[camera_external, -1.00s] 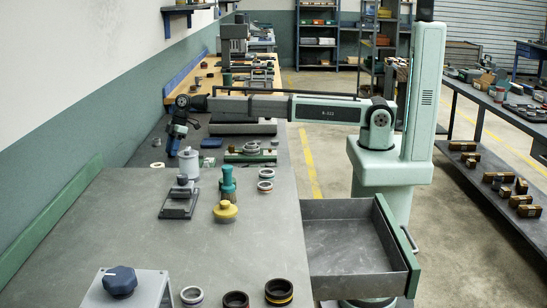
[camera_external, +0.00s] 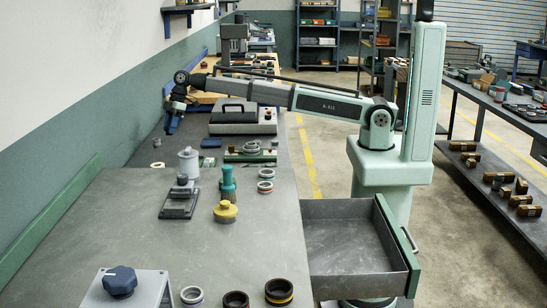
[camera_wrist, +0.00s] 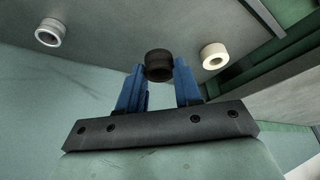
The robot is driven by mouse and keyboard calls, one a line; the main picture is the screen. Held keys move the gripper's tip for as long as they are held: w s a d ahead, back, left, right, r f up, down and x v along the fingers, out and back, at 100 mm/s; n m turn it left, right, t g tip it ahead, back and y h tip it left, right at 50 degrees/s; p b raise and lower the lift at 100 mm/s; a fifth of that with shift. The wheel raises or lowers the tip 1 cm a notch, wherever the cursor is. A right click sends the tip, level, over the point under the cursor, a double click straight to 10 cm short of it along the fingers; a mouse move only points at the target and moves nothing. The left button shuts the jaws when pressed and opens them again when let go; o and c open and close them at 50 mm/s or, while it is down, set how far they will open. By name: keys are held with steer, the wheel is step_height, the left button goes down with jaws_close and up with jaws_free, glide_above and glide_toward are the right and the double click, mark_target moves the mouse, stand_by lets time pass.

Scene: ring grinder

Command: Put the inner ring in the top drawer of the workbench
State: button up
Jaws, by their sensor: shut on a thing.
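My gripper (camera_external: 171,127) hangs over the far left of the workbench (camera_external: 120,230). In the wrist view my gripper (camera_wrist: 159,78) has its blue fingers shut on a dark ring (camera_wrist: 158,64), held near the fingertips. I take this to be the inner ring; it is too small to make out in the external view. The top drawer (camera_external: 345,245), grey inside with a green front, is pulled open at the bench's right side. Its visible floor is bare. It lies well to the right of my gripper and nearer the camera.
A white ring (camera_wrist: 213,56) and a grey ring (camera_wrist: 50,33) lie below my gripper. A grey canister (camera_external: 188,162), a teal bottle (camera_external: 228,184), a yellow knob piece (camera_external: 225,211) and several rings (camera_external: 279,291) stand on the bench. Its near middle is clear.

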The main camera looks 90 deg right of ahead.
step_height(320, 180, up, 12)
steer(key=f, duration=0.1)
steer(key=s+a+n+g, duration=0.1)
steer(key=s+a+n, duration=0.1)
steer(key=s+a, duration=0.9)
steer(key=s+a+n+g+y, duration=0.1)
steer(key=s+a+n, duration=0.25)
steer(key=a, duration=1.45)
steer(key=s+a+n, duration=0.1)
steer(key=s+a, duration=0.7)
steer(key=a, duration=0.6)
steer(key=n+g, duration=0.3)
steer(key=n, duration=0.4)
glide_above(328, 254)
steer(key=d, duration=0.2)
step_height(328, 254, down, 15)
steer(key=shift+m, duration=0.25)
steer(key=shift+w+a+f, duration=0.1)
steer(key=shift+f, duration=2.8)
steer(key=shift+w+a+f, duration=0.1)
steer(key=shift+f, duration=2.8)
steer(key=shift+f, duration=0.1)
